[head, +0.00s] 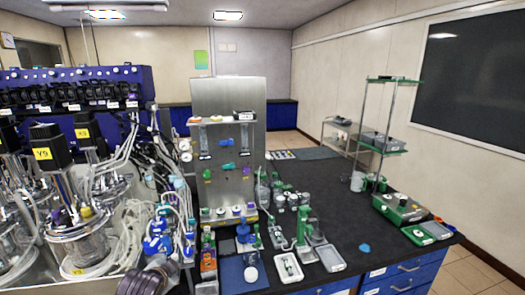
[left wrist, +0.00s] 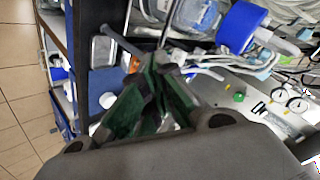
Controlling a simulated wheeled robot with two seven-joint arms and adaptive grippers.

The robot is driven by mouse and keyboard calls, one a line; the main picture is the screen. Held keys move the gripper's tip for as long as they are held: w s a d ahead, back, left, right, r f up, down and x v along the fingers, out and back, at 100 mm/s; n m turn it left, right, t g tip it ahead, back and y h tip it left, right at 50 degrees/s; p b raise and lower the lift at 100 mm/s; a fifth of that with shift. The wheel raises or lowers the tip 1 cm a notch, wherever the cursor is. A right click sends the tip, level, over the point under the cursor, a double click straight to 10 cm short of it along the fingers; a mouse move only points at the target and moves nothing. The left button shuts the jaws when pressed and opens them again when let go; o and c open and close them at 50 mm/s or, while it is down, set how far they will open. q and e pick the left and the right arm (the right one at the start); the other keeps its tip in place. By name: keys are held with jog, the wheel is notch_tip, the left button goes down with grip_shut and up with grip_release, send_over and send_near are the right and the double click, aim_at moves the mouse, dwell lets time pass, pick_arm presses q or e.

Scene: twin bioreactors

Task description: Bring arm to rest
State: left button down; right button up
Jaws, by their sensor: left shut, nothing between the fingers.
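My left gripper (left wrist: 161,75) shows in the left wrist view, with dark green finger pads reaching up from the grey wrist body. Its fingers come together at the tips and hold nothing. It points toward the bench edge and the equipment beyond, and I cannot tell whether it touches anything. I make out neither gripper in the head view. My right gripper shows in neither view.
In the head view, bioreactor vessels (head: 85,240) with tubing crowd the left. A steel panel (head: 229,100) stands mid-bench. Small green equipment (head: 304,225) and trays stand on the black benchtop (head: 345,215), which has clear room at centre right. Floor tiles (left wrist: 25,120) show at left in the wrist view.

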pick_arm(q)
jog(key=s+d+f+n+g+h, duration=0.15)
jog(key=s+f, duration=0.25)
jog(key=s, duration=0.4)
jog(key=s+d+f+n+g, duration=0.2)
jog(key=s+f+n+g, duration=0.15)
jog(key=s, duration=0.35)
jog(key=s+d+f+n+g+h, duration=0.1)
jog(key=s+d+f, duration=0.1)
jog(key=s+f, duration=0.45)
jog(key=s+f+g+b, duration=0.1)
jog(key=s+f, duration=0.1)
jog(key=f, duration=1.4)
jog(key=s+f+g+b, duration=0.1)
jog(key=s+f, duration=0.1)
jog(key=f, duration=1.4)
jog(key=s+a+f+b, duration=0.1)
jog(key=s+a+f, duration=0.1)
jog(key=s+f, duration=0.9)
jog(key=s+a+f+b, duration=0.1)
jog(key=s+f, duration=1)
jog(key=f, duration=0.1)
jog(key=shift+s+a+g+y+b, duration=0.3)
jog(key=shift+a+g+y, duration=0.05)
jog(key=shift+a+g, duration=0.05)
